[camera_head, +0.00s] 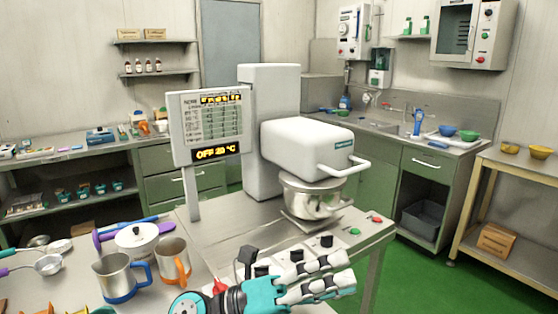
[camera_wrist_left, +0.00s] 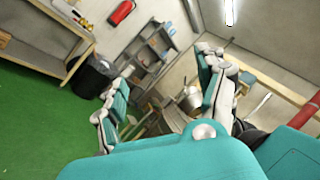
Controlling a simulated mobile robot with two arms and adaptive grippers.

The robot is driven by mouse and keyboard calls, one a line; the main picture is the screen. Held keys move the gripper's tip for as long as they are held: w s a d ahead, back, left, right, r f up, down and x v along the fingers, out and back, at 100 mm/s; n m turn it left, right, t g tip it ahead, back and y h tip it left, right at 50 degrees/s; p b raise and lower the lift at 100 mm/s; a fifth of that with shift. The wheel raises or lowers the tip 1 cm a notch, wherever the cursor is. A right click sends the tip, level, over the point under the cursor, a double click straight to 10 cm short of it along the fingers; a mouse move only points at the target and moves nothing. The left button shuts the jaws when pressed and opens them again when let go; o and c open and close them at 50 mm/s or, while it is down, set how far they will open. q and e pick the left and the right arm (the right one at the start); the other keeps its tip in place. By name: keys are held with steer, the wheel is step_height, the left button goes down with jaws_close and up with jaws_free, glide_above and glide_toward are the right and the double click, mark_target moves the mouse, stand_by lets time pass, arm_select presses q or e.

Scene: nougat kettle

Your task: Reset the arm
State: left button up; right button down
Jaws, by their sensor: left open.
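My left gripper (camera_head: 345,271) is at the bottom centre of the head view, in front of the machine's control knobs, with its fingers pointing right. It is open and empty. In the left wrist view its two fingers (camera_wrist_left: 160,95) stand well apart, with only the room between them. The nougat kettle machine (camera_head: 300,140) stands on the steel table, its white head over a steel bowl (camera_head: 312,198). Its display (camera_head: 212,125) reads OFF 20 °C. My right gripper is not in view.
A steel mug with a blue handle (camera_head: 118,277), one with an orange handle (camera_head: 172,262) and a white-lidded pot (camera_head: 137,238) stand left of the gripper. A red button (camera_head: 376,219) and a green button (camera_head: 354,231) are at the table's right edge. Green floor (camera_head: 430,285) is clear to the right.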

arm_select(q)
steer(key=w+a+f+n+t+y, duration=0.3)
steer(key=w+a+n+t+y, duration=0.2)
steer(key=a+n+t+y, duration=0.65)
steer(key=w+a+f+n+t+y, duration=0.25)
steer(key=w+a+n+t, duration=0.4)
steer(key=n, duration=0.95)
steer(key=s+a+f+n+g+y, duration=0.2)
steer(key=s+a+f+n+y, duration=0.15)
steer(key=f, duration=0.45)
steer(key=s+a+f+n+g+y, duration=0.25)
steer(key=f+n+y, duration=0.2)
steer(key=f, duration=0.35)
steer(key=s+a+f+n+g, duration=0.2)
steer(key=s+f+g, duration=0.3)
steer(key=s+f, duration=0.45)
steer(key=s+a+f+n+g, duration=0.25)
steer(key=s+f+g, duration=0.35)
steer(key=s, duration=0.6)
step_height(320, 180, down, 29)
steer(key=s+m+g, duration=0.1)
steer(key=s, duration=0.2)
steer(key=s+a+f+g, duration=0.1)
steer(key=s+a+f, duration=0.2)
steer(key=s+f, duration=1)
steer(key=shift+s+f, duration=0.4)
steer(key=shift+s, duration=0.8)
